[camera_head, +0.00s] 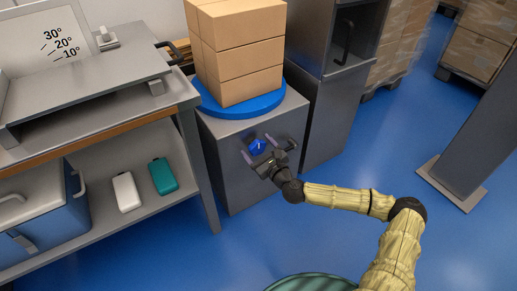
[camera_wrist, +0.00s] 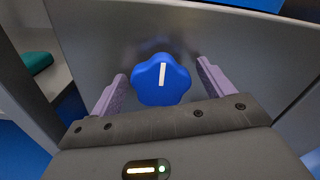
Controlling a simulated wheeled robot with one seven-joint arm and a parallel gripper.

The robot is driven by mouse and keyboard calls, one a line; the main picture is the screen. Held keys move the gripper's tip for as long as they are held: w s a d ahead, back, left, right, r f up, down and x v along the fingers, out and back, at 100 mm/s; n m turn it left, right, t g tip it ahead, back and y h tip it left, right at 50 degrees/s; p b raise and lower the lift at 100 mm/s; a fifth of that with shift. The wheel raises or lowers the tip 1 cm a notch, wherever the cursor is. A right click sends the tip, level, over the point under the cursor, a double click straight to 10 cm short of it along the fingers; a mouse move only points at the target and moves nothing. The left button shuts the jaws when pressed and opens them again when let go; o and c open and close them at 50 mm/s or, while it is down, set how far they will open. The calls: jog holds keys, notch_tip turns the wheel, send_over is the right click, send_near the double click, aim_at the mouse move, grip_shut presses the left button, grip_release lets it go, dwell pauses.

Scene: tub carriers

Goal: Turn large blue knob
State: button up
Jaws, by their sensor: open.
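The large blue knob (camera_head: 257,147) is on the front of a grey cabinet (camera_head: 234,185), below a round blue turntable. In the wrist view the knob (camera_wrist: 160,80) is lobed, with a white line on its face that stands nearly upright, leaning slightly right at its top. My gripper (camera_head: 258,147) is in front of the cabinet. In the wrist view its two purple fingers (camera_wrist: 161,76) are spread open, one on each side of the knob. Gaps show between the knob and both fingers, so it is not gripped.
Stacked cardboard boxes (camera_head: 240,50) stand on the blue turntable (camera_head: 242,104) above the knob. A workbench (camera_head: 100,92) at the left holds a teal case (camera_head: 162,176) and a white case (camera_head: 126,192) on its lower shelf. A grey post (camera_head: 478,140) stands at the right. Blue floor between is clear.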

jog(key=c, duration=1)
jog(key=shift+n, duration=0.5)
jog(key=n+p, duration=0.2)
jog(key=n, duration=0.1)
jog(key=n+p, duration=0.2)
jog(key=n, duration=0.3)
jog(key=shift+s+a, duration=0.1)
jog(key=n+p, duration=0.2)
jog(key=n, duration=0.2)
jog(key=shift+f+n, duration=0.1)
jog(key=shift+n, duration=0.2)
jog(key=n+p, duration=0.2)
jog(key=n, duration=0.2)
jog(key=shift+f, duration=0.2)
